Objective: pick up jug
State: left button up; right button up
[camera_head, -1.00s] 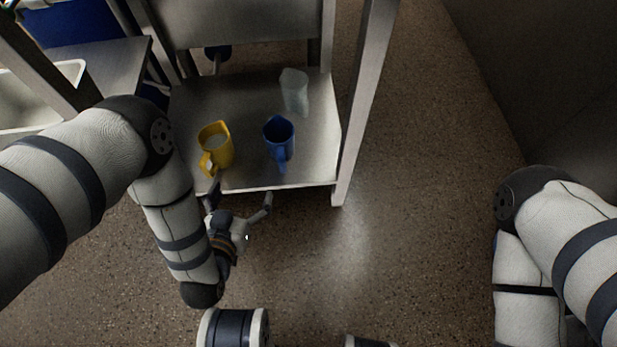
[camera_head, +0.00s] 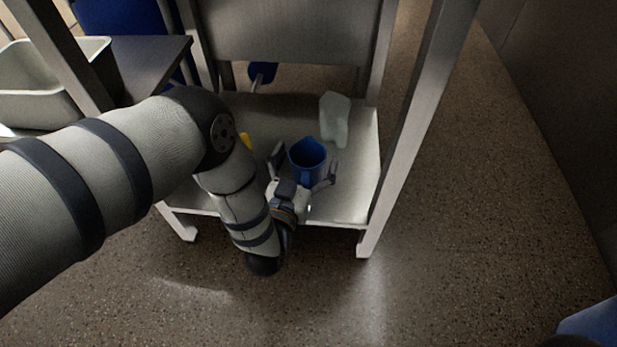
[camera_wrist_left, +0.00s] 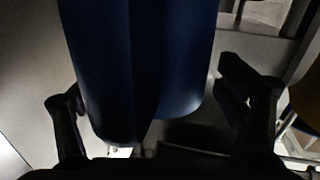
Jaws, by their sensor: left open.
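A blue jug (camera_head: 307,158) stands upright on the low metal shelf, with its handle side toward me. My left gripper (camera_head: 304,172) is open, with one finger on each side of the jug's near part. In the left wrist view the blue jug (camera_wrist_left: 140,70) fills the middle, between the open fingers of the left gripper (camera_wrist_left: 160,108). I cannot tell whether the fingers touch it. A yellow jug (camera_head: 246,143) is mostly hidden behind my left arm; its edge shows at the right of the wrist view (camera_wrist_left: 306,100). A clear jug (camera_head: 334,119) stands behind the blue one. My right gripper is out of view.
The metal shelf (camera_head: 357,190) has upright legs; the right leg (camera_head: 400,150) stands close to the jugs. A pale basin (camera_head: 50,85) is at the left. Floor is open at right.

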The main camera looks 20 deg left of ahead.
pick_arm(q)
jog(key=c, duration=1.2)
jog(key=shift+c, duration=0.2)
